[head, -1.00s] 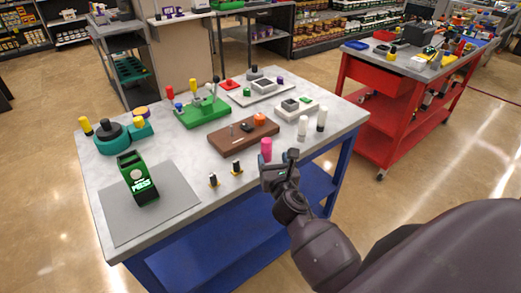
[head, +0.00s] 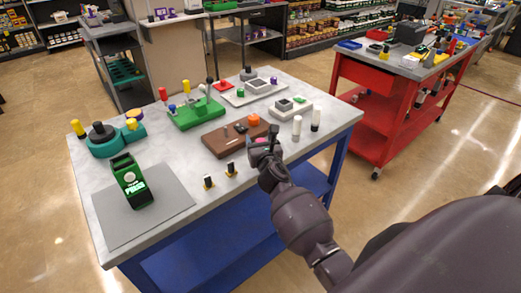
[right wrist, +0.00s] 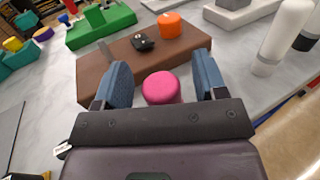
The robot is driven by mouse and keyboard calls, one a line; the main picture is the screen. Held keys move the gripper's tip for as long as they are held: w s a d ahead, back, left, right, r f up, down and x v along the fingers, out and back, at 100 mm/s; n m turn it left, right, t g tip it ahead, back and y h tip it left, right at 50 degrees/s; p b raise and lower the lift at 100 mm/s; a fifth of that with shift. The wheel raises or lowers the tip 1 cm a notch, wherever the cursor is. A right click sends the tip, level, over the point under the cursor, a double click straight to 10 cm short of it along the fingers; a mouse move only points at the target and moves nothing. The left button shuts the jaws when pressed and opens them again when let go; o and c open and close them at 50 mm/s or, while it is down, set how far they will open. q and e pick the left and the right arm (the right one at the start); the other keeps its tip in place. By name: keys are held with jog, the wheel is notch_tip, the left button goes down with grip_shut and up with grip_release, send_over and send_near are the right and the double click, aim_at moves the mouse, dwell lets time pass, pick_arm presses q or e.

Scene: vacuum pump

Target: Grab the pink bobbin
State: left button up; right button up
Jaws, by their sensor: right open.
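The pink bobbin (right wrist: 161,88) stands on the grey table, in front of a brown block. In the right wrist view it sits between the two blue fingers of my right gripper (right wrist: 164,82), with a gap to each finger. In the head view my right gripper (head: 264,143) covers most of the bobbin, and only a bit of pink (head: 262,141) shows. The right gripper is open. My left gripper is not in view.
The brown block (right wrist: 100,72) with an orange knob (right wrist: 168,25) lies just behind the bobbin. Small black-and-yellow parts (head: 208,183) and a green device (head: 131,181) on a grey mat are to the left.

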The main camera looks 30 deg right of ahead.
jog(key=shift+w+d, duration=0.25)
jog(key=shift+w, duration=0.35)
jog(key=c, duration=1)
